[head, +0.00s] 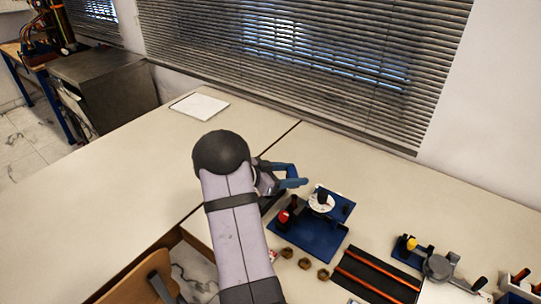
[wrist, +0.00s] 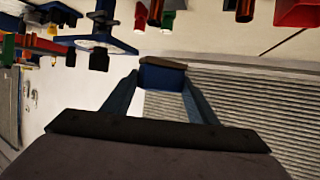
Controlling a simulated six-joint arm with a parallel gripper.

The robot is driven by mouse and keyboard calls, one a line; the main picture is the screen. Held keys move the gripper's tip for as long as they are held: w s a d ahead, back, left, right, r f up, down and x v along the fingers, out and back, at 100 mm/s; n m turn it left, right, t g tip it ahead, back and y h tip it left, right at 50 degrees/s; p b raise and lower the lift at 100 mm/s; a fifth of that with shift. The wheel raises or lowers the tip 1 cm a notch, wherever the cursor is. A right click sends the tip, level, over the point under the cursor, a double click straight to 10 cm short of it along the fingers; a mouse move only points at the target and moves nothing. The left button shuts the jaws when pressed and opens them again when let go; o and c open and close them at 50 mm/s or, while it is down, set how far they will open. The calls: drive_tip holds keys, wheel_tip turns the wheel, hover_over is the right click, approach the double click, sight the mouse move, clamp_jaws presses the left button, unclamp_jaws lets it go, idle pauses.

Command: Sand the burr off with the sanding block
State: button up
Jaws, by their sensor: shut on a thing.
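My gripper (head: 292,180) is held above the bench in the head view, left of the blue gauge rig and pointing right. In the wrist view its two blue fingers (wrist: 162,88) are shut on a small block with a blue body and a brown-grey face, which looks like the sanding block (wrist: 162,76). The blue rig (head: 306,238) carries a white dial (head: 319,204) and a red knob (head: 284,216). Several brass-coloured nut-like parts (head: 304,264) lie in front of it. I cannot make out a burr on any part.
A black mat with orange rails (head: 372,276) lies right of the rig. Further right stands a grey device with a yellow knob (head: 412,243). A white sheet or plate (head: 199,106) lies at the back. Window blinds (head: 300,60) hang behind the bench.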

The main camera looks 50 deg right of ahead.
sight(295, 198)
drive_tip(key=shift+s+a+f, duration=0.1)
drive_tip(key=shift+s+a, duration=0.1)
drive_tip(key=shift+s, duration=0.3)
drive_tip(key=shift+s+a+f, duration=0.1)
drive_tip(key=shift+s+a, duration=0.1)
drive_tip(key=shift+s, duration=0.25)
drive_tip(key=shift+s+r, duration=0.1)
drive_tip(key=shift+r, duration=0.15)
drive_tip(key=shift+f, duration=0.1)
drive_tip(key=shift+f, duration=0.1)
drive_tip(key=shift+f+b, duration=1.75)
drive_tip(key=shift+b, duration=0.45)
drive_tip(key=shift+f+b, duration=0.3)
drive_tip(key=shift+f, duration=0.35)
